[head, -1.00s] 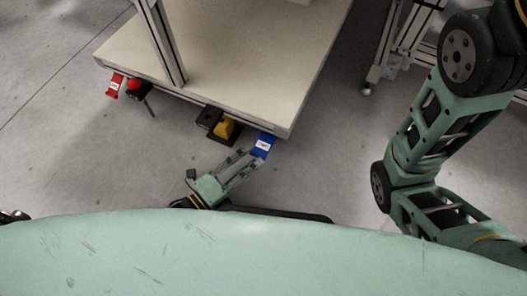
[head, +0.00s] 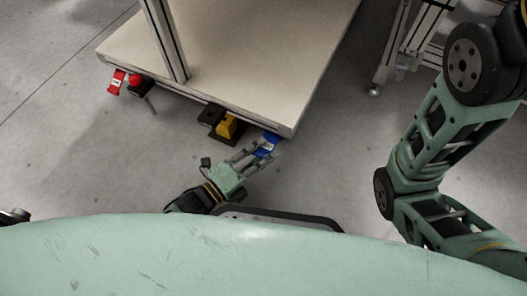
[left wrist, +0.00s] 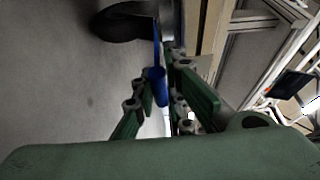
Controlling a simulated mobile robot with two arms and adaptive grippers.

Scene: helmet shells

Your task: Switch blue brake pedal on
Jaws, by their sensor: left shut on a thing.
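The blue brake pedal (head: 271,139) sits under the near right corner of the table, next to a yellow pedal. My left gripper (head: 262,151) reaches it from below left, with its fingers around the blue pedal. In the left wrist view the blue pedal (left wrist: 157,84) is a thin blue strip between the two fingers (left wrist: 158,98), and the gripper is shut on it. The fingers hide part of the pedal in the head view. My right arm is at the right of the head view, but its gripper is out of the picture.
The table (head: 270,60) carries an upright metal post (head: 167,40). A yellow pedal (head: 226,127) in a black housing, a red button (head: 135,80) and a red tag (head: 116,81) line its front edge. A metal frame (head: 410,45) stands at the right. The grey floor between is clear.

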